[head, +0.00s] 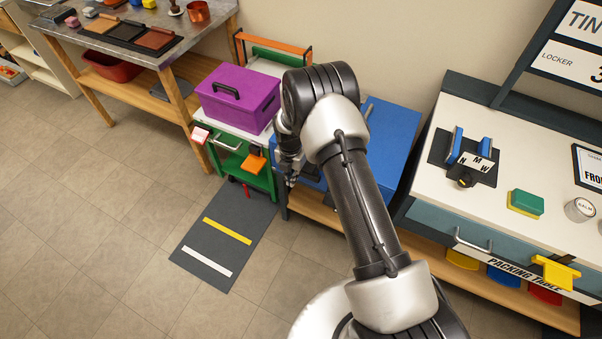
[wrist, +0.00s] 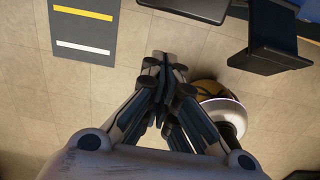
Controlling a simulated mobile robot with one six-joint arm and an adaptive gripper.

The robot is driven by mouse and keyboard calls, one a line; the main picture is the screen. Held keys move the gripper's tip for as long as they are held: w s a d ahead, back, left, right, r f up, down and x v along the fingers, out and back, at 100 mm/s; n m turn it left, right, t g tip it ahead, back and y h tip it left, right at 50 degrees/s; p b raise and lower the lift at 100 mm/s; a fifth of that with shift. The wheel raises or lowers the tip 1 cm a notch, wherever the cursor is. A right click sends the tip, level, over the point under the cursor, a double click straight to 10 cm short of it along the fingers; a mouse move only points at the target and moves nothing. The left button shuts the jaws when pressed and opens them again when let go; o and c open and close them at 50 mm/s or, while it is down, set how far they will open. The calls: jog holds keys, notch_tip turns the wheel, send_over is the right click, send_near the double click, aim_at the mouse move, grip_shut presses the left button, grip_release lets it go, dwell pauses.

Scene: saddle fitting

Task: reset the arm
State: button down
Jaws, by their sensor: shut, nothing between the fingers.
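My arm reaches up from the bottom of the head view and bends over in the middle. My gripper (head: 290,178) points down beside the blue-topped bench (head: 392,128), partly hidden by my own arm. In the wrist view my gripper (wrist: 166,72) has its fingers together and empty, above the tiled floor.
A dark mat (head: 225,240) with a yellow and a white stripe lies on the floor. A purple toolbox (head: 237,98) stands on a green cart (head: 262,180). The packing table (head: 440,200) is at right, a metal-topped workbench (head: 205,22) at upper left. Floor at left is clear.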

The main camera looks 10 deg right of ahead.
notch_tip(320, 180, up, 9)
jog(key=w+d+p, duration=0.2)
jog(key=shift+w, duration=0.3)
jog(key=shift+r, duration=0.15)
jog(key=s+d+r+m+t, duration=0.1)
jog(key=s+r+m, duration=0.35)
jog(key=r, duration=0.55)
jog(key=s+d+r+m, duration=0.1)
jog(key=s+r+m, duration=0.3)
jog(key=r, duration=0.6)
jog(key=s+d+r+m+t, duration=0.1)
jog(key=s+r+m, duration=0.3)
jog(key=r, duration=0.6)
jog(key=s+r+m+t, duration=0.1)
jog(key=s+r+m, duration=0.2)
jog(key=s+m, duration=0.5)
jog(key=s+d+r+m+t, duration=0.1)
jog(key=s+r+m, duration=0.2)
jog(key=s+m, duration=0.5)
jog(key=s, duration=0.7)
jog(key=shift+f, duration=0.1)
